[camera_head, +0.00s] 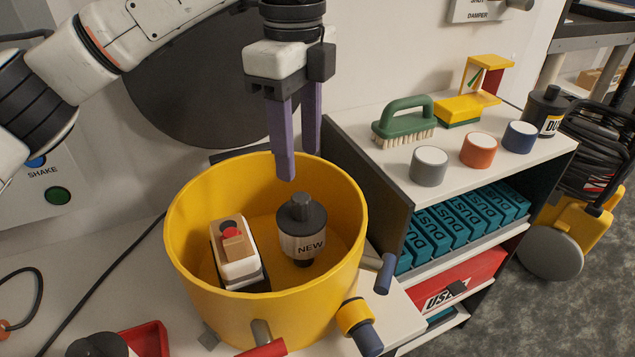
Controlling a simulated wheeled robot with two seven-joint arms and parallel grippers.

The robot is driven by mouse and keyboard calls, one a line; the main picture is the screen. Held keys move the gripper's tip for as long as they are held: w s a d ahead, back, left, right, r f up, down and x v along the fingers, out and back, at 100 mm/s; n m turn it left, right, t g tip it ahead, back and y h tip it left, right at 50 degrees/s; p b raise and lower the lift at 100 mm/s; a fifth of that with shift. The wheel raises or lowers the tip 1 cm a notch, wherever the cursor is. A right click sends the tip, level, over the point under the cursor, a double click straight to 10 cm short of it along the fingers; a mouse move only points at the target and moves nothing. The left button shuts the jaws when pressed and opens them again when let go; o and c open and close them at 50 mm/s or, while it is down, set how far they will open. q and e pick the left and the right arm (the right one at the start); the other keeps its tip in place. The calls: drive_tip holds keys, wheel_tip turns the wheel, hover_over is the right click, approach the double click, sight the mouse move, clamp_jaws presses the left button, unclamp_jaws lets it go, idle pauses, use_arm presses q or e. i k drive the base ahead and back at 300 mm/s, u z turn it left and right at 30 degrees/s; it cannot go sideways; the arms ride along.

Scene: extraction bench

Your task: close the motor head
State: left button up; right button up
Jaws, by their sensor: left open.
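A large dark round disc (190,100) stands upright behind the open yellow drum (178,235); it looks like the raised motor head. My left arm passes in front of its upper part. My left gripper (300,162) points down with two purple fingers, apart and empty, over the back rim of the drum and to the right of the disc. It does not appear to touch the disc. Inside the drum stand a grey canister marked NEW (302,240) and a white block-shaped unit with a red button (236,252). My right gripper is out of view.
A dark panel (370,165) and a shelf unit (480,150) stand right of the drum, with a green brush (404,120) and several small jars on top. Latches (356,318) stick out from the drum's front. A red tray (148,340) lies at the lower left.

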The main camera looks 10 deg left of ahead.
sight(193, 93)
drive_tip(key=k, duration=1)
